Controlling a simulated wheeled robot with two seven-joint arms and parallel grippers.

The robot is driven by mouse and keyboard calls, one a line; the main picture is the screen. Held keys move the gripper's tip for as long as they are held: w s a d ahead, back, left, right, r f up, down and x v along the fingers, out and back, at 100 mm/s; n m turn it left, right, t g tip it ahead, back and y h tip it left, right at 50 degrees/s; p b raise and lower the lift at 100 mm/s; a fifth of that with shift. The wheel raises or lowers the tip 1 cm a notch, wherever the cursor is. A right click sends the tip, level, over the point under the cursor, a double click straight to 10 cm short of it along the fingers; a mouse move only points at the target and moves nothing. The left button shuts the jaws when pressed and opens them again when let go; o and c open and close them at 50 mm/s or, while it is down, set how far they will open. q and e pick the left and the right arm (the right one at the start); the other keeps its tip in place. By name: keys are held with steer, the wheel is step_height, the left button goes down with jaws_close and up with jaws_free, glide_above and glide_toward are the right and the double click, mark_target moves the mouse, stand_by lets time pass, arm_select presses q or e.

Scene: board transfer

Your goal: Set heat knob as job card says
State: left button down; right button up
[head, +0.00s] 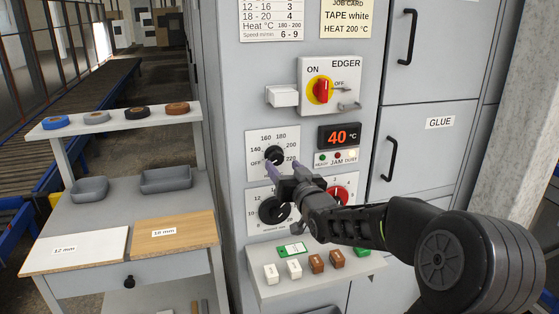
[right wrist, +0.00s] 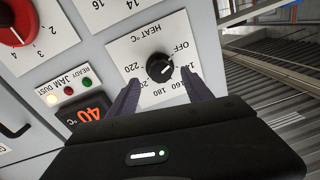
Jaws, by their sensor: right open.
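The black heat knob (head: 274,155) sits on a white dial plate marked OFF and 140 to 220; it also shows in the right wrist view (right wrist: 160,67), upside down. A short white mark shows on its face, but I cannot tell for certain which number it points at. My right gripper (head: 282,164) is open, its two fingers (right wrist: 162,77) spread to either side of the knob, with gaps visible in the wrist view. The job card (head: 346,17) reads TAPE white, HEAT 200 °C. The red display (head: 339,136) reads 40. My left gripper is out of view.
Below are a black knob (head: 273,210) and a red knob (head: 338,194), partly behind my right arm. The red and yellow EDGER switch (head: 322,89) is above. A shelf (head: 285,288) with small tagged blocks juts out underneath. A bench with two boards stands at left.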

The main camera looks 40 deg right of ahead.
mark_target(278, 161)
steer(key=shift+p+x, duration=0.35)
steer(key=shift+x, duration=1.5)
jaws_close()
